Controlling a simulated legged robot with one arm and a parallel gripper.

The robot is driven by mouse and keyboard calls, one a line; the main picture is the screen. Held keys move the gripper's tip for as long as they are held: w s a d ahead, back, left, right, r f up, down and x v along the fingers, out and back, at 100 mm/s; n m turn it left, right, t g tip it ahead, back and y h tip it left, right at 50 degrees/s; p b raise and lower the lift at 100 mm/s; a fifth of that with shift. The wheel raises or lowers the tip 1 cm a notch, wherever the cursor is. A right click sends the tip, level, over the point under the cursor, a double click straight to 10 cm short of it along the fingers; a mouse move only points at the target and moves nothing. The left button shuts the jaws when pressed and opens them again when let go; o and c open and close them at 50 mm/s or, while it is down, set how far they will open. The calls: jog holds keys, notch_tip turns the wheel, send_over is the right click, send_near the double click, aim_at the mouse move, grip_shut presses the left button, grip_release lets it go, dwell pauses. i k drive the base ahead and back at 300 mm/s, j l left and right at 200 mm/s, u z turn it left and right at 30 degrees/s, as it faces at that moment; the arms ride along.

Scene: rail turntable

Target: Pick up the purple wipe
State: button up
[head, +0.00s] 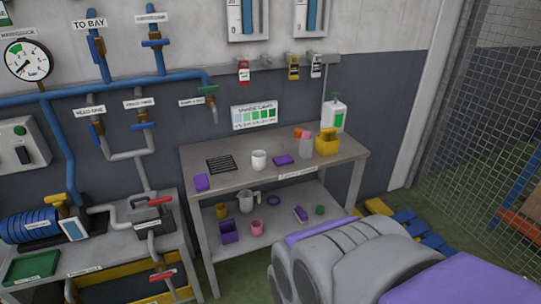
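Two flat purple pieces lie on the top of the grey bench: one purple piece (202,182) near the front left corner, and another purple piece (283,159) right of the white mug. Either could be the purple wipe; at this size I cannot tell which. Both lie apart from my arm. Grey and purple parts of my own body fill the lower right of the head view. My gripper's fingers do not show.
The bench top (235,180) also holds a black grate (220,163), a white mug (259,160), a pinkish bottle (306,147) and a yellow container (327,142). Its lower shelf (275,230) holds a jug and purple items. A mesh fence (480,130) stands right.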

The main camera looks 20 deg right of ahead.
aim_at(279, 161)
jog(key=i+z, duration=0.1)
jog(key=z, duration=0.65)
jog(key=i+j+z, duration=1)
jog(key=j, duration=0.2)
jog(key=i+j, duration=0.1)
jog(key=j, duration=0.3)
